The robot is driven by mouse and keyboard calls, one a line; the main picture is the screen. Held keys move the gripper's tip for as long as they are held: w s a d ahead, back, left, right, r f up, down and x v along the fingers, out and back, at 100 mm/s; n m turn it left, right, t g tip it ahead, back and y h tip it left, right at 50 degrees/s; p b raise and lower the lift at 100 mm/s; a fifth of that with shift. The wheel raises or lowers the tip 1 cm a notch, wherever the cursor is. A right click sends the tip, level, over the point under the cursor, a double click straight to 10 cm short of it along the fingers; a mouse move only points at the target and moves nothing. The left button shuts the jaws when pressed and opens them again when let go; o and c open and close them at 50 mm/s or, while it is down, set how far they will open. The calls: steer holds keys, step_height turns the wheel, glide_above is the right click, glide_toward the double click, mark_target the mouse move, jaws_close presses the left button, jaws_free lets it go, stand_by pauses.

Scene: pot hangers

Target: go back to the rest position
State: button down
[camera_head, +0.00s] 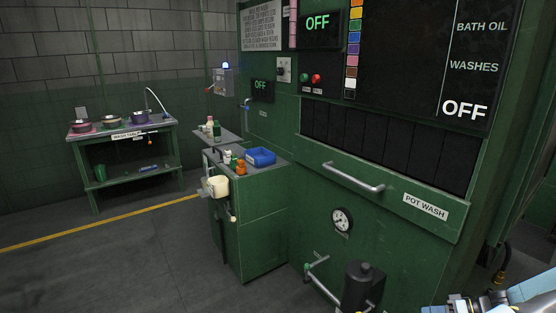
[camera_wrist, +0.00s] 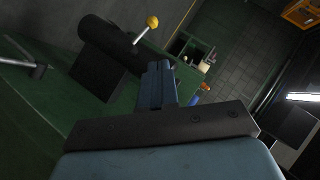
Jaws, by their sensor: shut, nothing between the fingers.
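My gripper (camera_wrist: 158,84) shows in the wrist view with its two fingers pressed together and nothing between them. Part of my arm shows at the bottom right corner of the head view, beside the lower right of the green pot wash machine (camera_head: 270,130). In the wrist view a black cylinder (camera_wrist: 110,40) and a lever with a yellow knob (camera_wrist: 152,22) stand close beyond the fingers, to their upper left. I cannot tell the exact distance between them and the fingers.
The machine has a bar handle (camera_head: 353,178), a gauge (camera_head: 341,220) and a black pump (camera_head: 358,286) low on its front. A green cabinet with a blue bin (camera_head: 260,157) stands left of it. A wash table (camera_head: 130,132) stands at the far left. The floor (camera_head: 120,265) between is clear.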

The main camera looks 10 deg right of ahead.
steer(key=w+a+r+g+h, duration=0.25)
steer(key=a+r, duration=0.25)
steer(key=r, duration=0.6)
steer(key=w+a+r+n+g+h, duration=0.1)
steer(key=w+a+r+g+h, duration=0.3)
steer(key=r, duration=0.6)
steer(key=a+r+h, duration=0.2)
steer(key=a+r, duration=0.5)
steer(key=r, duration=0.4)
steer(key=s+a+r+m+t+h, duration=0.1)
steer(key=s+a+r+t, duration=0.4)
steer(key=s+a+r, duration=1)
steer(key=shift+s+a+r+m+t+h, duration=0.35)
steer(key=shift+a+r+h, duration=0.35)
steer(key=shift+r, duration=1.25)
